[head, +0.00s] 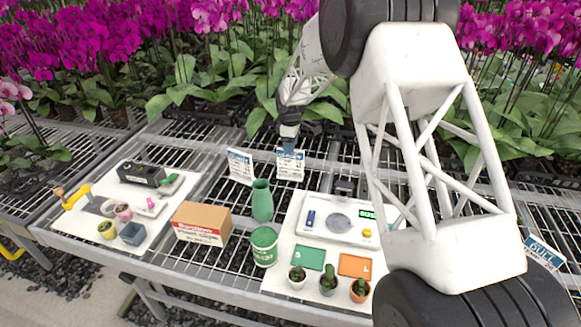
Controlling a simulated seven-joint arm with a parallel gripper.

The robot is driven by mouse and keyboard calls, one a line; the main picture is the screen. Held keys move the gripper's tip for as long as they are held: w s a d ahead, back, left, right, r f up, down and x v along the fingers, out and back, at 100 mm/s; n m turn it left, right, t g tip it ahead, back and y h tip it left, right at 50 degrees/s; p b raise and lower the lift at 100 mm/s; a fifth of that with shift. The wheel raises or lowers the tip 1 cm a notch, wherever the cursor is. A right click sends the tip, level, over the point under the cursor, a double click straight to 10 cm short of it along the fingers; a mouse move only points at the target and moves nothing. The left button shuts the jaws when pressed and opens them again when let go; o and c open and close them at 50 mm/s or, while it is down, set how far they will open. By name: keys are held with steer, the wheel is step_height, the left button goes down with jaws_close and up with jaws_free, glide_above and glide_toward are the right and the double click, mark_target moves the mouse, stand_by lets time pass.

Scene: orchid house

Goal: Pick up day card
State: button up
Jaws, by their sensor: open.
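Two white cards with blue headers stand upright at the back of the mesh bench, the left card (240,166) and the right card (290,167). Their print is too small to read, so I cannot tell which is the day card. My gripper (288,146) is open and points down at the top edge of the right card. It overlaps that edge in the picture; I cannot tell whether the card is between the fingers or touched. A blue-and-white sign reading "DULL" (545,253) is at the far right, partly cut by my arm.
A right white mat (277,272) holds a scale, green and orange cards and small potted cacti. A left mat (74,236) holds small pots and tools. Orchids line the back.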

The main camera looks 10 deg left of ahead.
mark_target(290, 164)
steer(key=shift+f, duration=0.1)
steer(key=shift+f, duration=2.5)
steer(key=shift+c, duration=0.3)
jaws_close()
